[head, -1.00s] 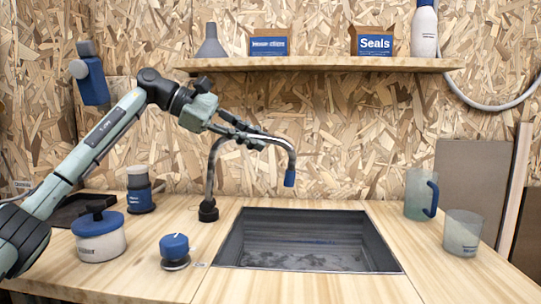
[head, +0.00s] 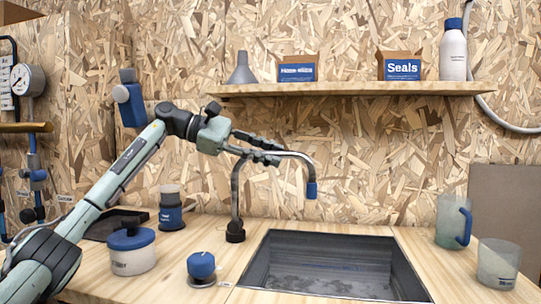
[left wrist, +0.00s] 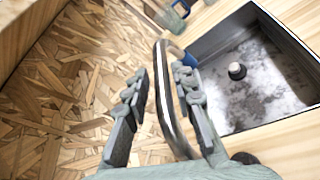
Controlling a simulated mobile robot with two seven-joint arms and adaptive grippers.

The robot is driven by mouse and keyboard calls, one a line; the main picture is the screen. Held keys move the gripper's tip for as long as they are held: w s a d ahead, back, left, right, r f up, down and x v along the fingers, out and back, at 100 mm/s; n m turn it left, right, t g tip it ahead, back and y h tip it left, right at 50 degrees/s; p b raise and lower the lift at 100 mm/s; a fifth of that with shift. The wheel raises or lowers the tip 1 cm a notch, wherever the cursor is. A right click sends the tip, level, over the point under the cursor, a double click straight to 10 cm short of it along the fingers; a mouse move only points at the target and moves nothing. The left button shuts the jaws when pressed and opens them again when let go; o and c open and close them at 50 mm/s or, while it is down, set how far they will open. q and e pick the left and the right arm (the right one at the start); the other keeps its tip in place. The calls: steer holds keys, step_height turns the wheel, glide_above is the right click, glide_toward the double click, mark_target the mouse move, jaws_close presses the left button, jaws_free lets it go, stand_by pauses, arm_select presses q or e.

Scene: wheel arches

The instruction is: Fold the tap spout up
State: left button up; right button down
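The tap spout (head: 292,154) is a grey metal tube that rises from a black base, bends over the sink and ends in a blue tip (head: 311,190) pointing down. My left gripper (head: 279,153) is open at the spout's upper bend. In the left wrist view the spout (left wrist: 163,90) runs between the two fingers of my left gripper (left wrist: 160,80). It lies close to the right finger, with a gap on the left. Whether the right finger touches it I cannot tell. My right gripper is out of view.
A white pot (head: 133,258), a blue knob (head: 201,264) and a dark jar (head: 171,213) stand left. A jug (head: 450,222) and a cup (head: 498,262) stand right. A shelf (head: 350,89) runs above.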

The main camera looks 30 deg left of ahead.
arm_select(q)
steer(key=shift+o, duration=0.6)
steer(key=shift+d+f, duration=0.1)
steer(key=v, duration=1.2)
